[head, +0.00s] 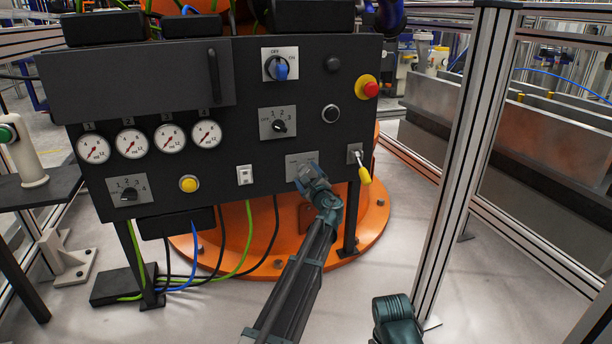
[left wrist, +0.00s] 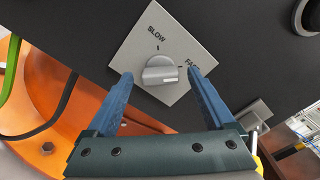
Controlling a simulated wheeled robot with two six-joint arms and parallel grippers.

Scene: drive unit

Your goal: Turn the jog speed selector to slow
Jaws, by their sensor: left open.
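The jog speed selector is a grey knob (left wrist: 160,72) on a light square plate marked SLOW and FAST, tilted in the left wrist view. The knob's pointer mark faces the tick by FAST. My left gripper (left wrist: 160,76) is open, with one blue finger on each side of the knob. The fingers look apart from the knob, but I cannot tell how deep they reach. In the head view the selector plate (head: 296,160) sits low on the black panel, and my left gripper (head: 306,176) covers its knob.
Close by on the panel (head: 225,110) are a yellow-handled lever (head: 363,172), a white rocker switch (head: 244,175), a three-position knob (head: 279,126) and a red emergency button (head: 370,89). A metal post (head: 462,160) stands at right. A teal part of my right arm shows at the bottom.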

